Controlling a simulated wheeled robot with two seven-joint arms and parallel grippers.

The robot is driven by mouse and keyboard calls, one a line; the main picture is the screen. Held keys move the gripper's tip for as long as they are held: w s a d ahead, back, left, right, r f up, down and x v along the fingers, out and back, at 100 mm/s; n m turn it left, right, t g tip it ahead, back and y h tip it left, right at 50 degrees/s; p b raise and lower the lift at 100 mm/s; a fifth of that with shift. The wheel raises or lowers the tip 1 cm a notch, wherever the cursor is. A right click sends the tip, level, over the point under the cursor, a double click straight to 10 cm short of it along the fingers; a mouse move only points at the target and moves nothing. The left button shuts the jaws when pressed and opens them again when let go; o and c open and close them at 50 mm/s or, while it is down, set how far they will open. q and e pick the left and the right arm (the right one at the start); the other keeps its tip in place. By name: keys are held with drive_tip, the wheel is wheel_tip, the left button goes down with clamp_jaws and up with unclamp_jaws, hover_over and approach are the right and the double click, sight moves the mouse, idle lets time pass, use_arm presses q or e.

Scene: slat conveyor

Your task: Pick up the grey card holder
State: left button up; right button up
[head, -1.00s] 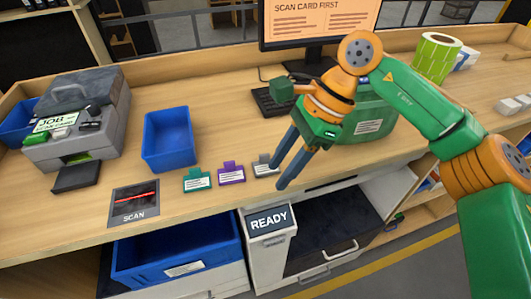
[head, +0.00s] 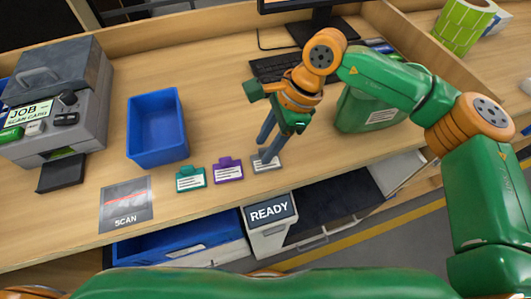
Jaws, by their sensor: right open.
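The grey card holder (head: 266,166) lies flat on the wooden desk near its front edge, at the right end of a row of holders. A purple card holder (head: 228,170) is beside it, and a teal one (head: 191,178) is further left. My right gripper (head: 266,154) points down with its fingers at the grey holder, hiding its upper part. Its jaws are open; whether the fingertips touch the holder is unclear. My left gripper is not in view.
A blue bin (head: 157,158) and a scan pad (head: 126,204) lie to the left. A grey printer-like machine (head: 60,100) stands at far left. A green container (head: 362,112) stands close right of my gripper. A keyboard (head: 274,68) is behind.

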drive_tip(key=shift+s+r, duration=0.1)
drive_tip(key=shift+s, duration=0.05)
clamp_jaws()
drive_tip(key=shift+r, duration=0.1)
